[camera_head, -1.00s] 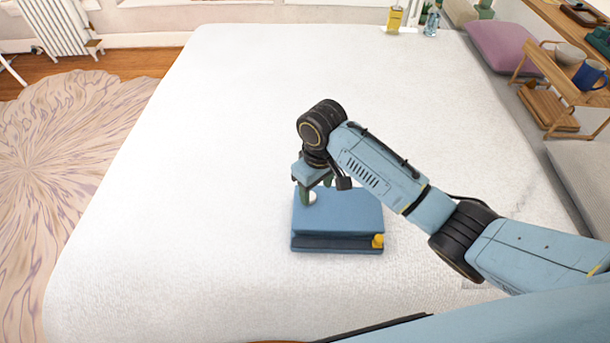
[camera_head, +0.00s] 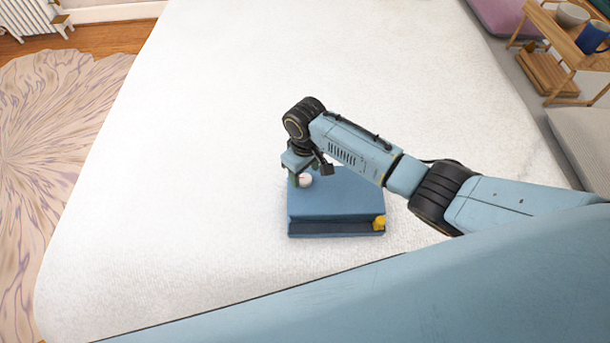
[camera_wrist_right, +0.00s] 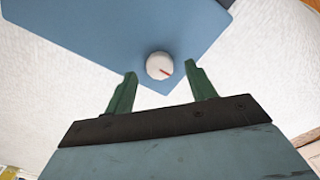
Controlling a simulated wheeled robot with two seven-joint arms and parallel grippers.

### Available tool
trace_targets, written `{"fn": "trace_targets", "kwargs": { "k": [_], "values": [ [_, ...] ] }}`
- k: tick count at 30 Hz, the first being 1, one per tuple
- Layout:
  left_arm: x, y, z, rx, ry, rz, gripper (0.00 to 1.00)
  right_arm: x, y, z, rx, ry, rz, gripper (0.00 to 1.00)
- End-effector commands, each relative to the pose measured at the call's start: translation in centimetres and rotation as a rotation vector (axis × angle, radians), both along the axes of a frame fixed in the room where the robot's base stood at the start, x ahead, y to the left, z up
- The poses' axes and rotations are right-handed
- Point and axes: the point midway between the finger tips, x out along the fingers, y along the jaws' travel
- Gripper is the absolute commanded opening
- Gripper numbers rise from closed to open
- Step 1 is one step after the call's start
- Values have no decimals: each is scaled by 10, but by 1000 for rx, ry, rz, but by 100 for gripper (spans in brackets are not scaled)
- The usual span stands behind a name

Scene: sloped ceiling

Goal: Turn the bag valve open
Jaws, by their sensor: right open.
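The blue bag (camera_head: 345,198) lies flat on the white bed. Its valve (camera_head: 306,180) is a small round white knob on top near the far left corner. My right gripper (camera_head: 298,183) is at that corner, pointing down. In the right wrist view its two green fingers (camera_wrist_right: 163,78) are apart, with the valve just ahead of and between the tips, and no contact can be made out. My left gripper is not in view.
A yellow piece (camera_head: 380,222) sits on the bag's near right corner. The white bed (camera_head: 200,120) around the bag is clear. A wooden shelf (camera_head: 560,50) with a blue mug (camera_head: 593,36) stands at the far right.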

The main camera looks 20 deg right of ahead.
Motion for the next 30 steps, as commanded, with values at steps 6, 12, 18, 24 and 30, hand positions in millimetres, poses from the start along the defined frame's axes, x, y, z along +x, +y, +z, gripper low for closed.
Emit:
{"fn": "trace_targets", "kwargs": {
  "k": [6,12,18,24,30],
  "values": [
    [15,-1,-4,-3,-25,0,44,1,0,-18,1,-2,0,56],
    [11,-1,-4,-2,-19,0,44,0,0,-20,0,-1,0,56],
    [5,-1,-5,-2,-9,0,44,0,0,-20,1,-2,0,42],
    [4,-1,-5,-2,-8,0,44,0,0,-19,1,-2,0,16],
    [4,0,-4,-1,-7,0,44,0,0,-19,0,-1,5,11]
  ]
}}
